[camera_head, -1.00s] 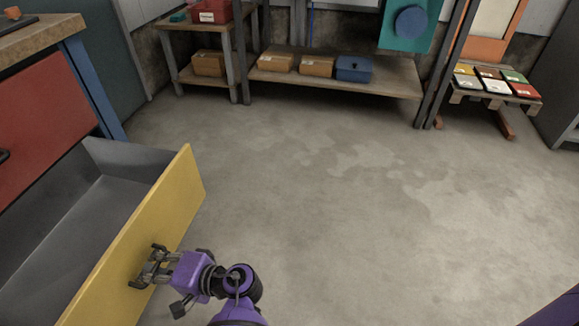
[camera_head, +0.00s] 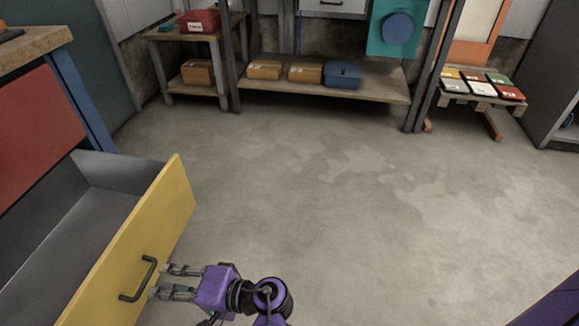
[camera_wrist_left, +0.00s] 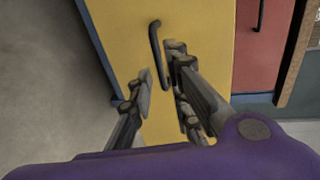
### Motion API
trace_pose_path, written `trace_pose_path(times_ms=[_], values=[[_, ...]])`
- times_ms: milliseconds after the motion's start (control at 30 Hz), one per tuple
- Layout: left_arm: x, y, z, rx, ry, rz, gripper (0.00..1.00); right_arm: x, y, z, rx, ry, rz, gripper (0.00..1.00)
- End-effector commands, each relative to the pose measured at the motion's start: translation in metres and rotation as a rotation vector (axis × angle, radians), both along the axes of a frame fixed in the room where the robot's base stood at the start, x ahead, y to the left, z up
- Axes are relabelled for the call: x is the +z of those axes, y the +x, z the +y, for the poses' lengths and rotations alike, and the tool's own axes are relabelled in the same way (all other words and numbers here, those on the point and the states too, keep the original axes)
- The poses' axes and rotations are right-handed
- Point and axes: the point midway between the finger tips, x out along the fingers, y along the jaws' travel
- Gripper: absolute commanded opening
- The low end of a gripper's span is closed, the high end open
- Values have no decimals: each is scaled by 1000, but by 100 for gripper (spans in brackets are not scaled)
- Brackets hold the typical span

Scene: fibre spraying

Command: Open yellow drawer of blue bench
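The yellow drawer (camera_head: 165,221) stands pulled out from the blue bench (camera_head: 84,100) at the left of the head view, its grey inside empty where I see it. Its dark handle (camera_head: 139,279) is on the yellow front, and it also shows in the left wrist view (camera_wrist_left: 156,46). My left gripper (camera_head: 164,281) is open just in front of the handle, its fingers pointing at the yellow front. In the left wrist view the fingers are spread and hold nothing; the handle stands beyond the fingertips. My right gripper is not in view.
A red drawer (camera_head: 35,131) is shut above the yellow one. Open concrete floor (camera_head: 330,220) lies to the right. Shelves (camera_head: 385,90) with boxes stand at the back, and a pallet stand (camera_head: 478,96) with coloured cases is at the back right.

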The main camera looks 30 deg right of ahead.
Motion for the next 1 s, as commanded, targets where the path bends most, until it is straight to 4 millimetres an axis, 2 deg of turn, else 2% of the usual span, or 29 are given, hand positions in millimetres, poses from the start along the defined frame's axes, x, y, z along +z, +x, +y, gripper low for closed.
trace_pose_path(times_ms=[100, 300, 900, 1000], values=[[4, -13, -17, 0, -2, 1, 17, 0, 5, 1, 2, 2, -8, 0], [8, -25, -31, 1, 0, 2, 17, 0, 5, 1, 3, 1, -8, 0], [9, -26, -34, 1, 0, 0, 17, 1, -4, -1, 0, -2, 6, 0], [21, -25, -34, 0, 0, -8, 17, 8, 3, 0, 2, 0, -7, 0]])
